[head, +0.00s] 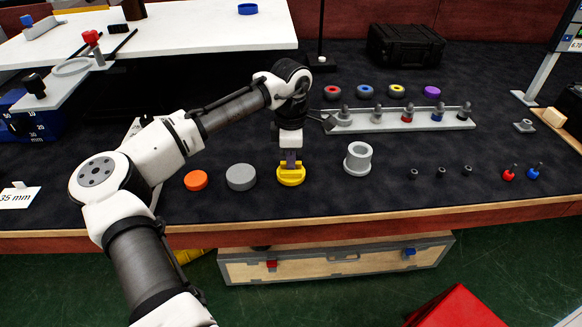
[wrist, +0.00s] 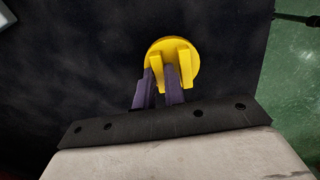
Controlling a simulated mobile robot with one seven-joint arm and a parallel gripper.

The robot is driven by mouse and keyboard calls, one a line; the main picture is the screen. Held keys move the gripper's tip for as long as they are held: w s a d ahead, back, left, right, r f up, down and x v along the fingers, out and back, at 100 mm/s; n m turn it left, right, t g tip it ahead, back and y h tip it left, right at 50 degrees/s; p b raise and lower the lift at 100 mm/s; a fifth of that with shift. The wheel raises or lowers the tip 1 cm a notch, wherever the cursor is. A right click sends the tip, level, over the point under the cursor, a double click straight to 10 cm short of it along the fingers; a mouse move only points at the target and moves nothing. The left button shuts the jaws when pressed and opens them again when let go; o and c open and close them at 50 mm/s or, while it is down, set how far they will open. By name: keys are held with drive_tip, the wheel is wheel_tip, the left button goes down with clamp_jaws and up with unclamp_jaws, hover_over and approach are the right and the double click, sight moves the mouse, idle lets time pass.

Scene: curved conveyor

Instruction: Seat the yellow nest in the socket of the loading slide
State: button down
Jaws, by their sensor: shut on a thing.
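The yellow nest (head: 291,176) is a round disc with raised ribs, at the front of the dark table in the head view. My gripper (head: 291,162) points down at it, its purple fingers shut on a rib. In the wrist view the nest (wrist: 186,58) shows beyond the fingertips (wrist: 160,84). The nest appears at or just above the table; I cannot tell if it touches. A grey ring on a pale arm (head: 72,67), with a red knob beside it, at upper left looks like the slide's socket. The ring looks empty.
An orange disc (head: 196,180) and a grey disc (head: 241,177) lie left of the nest; a grey flanged sleeve (head: 358,160) stands right. A grey rack (head: 400,119) with several pegs is behind. A white raised board (head: 200,30) fills the back left.

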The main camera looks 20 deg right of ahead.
drive_tip(key=shift+r, duration=0.1)
wheel_tip(320, 180, up, 20)
drive_tip(key=p, duration=0.1)
